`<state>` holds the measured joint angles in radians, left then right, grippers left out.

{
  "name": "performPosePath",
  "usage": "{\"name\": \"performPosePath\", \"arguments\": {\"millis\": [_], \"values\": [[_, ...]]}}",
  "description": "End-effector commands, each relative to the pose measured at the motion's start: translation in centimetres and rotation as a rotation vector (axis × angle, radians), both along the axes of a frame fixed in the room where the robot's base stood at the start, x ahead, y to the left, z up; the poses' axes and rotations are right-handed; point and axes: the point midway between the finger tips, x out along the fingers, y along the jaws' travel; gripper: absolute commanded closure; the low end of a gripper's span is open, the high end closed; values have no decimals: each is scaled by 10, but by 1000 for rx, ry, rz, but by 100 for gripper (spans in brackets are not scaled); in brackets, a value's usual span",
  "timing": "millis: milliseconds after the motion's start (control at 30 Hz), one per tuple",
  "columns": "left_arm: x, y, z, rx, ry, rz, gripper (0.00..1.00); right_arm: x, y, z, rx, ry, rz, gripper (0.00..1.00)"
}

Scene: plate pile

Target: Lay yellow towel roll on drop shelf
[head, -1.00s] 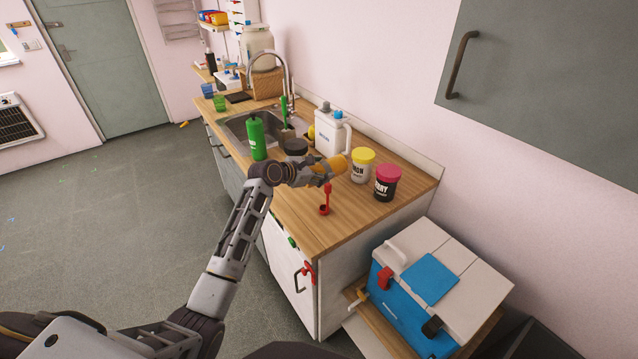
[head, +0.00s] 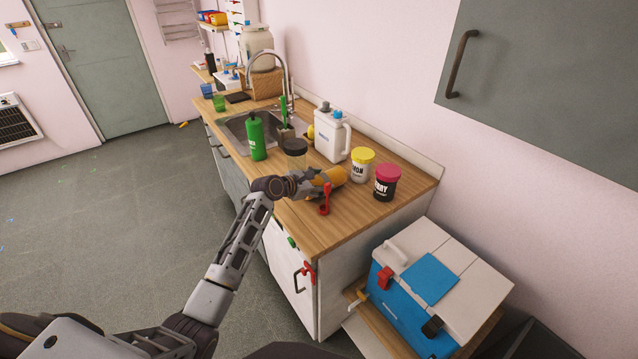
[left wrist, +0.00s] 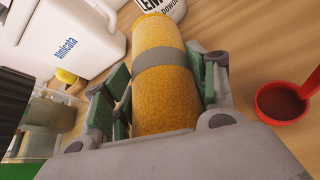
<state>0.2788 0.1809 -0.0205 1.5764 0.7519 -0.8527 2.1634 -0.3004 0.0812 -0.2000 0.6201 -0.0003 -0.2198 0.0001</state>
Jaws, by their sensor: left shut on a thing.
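The yellow towel roll (head: 333,176), with a grey band round its middle, is over the wooden counter near the front edge. My left gripper (head: 312,185) is shut on it. In the left wrist view the roll (left wrist: 165,88) lies between the green-padded fingers, its far end pointing away from the palm. I cannot tell whether the roll touches the counter. A low wooden board (head: 356,297) juts out beside the counter's end, under the cooler; I cannot tell if this is the drop shelf. My right gripper is not in view.
A red scoop (head: 325,204) stands close to the gripper. A yellow-lidded tub (head: 362,166), a pink-lidded tub (head: 387,183) and a white jug (head: 332,136) stand behind. A blue and white cooler (head: 425,290) sits lower right. The counter's right front is clear.

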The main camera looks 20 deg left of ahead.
Motion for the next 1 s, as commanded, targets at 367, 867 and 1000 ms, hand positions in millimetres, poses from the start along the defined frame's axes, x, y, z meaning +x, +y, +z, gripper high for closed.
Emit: {"name": "performPosePath", "arguments": {"millis": [367, 867, 1000], "values": [[0, 0, 0, 0, -1, 1, 33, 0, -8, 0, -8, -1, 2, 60], [0, 0, 1, 0, -1, 1, 20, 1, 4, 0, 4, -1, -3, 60], [-3, 2, 2, 0, -1, 1, 20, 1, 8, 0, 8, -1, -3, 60]]}}
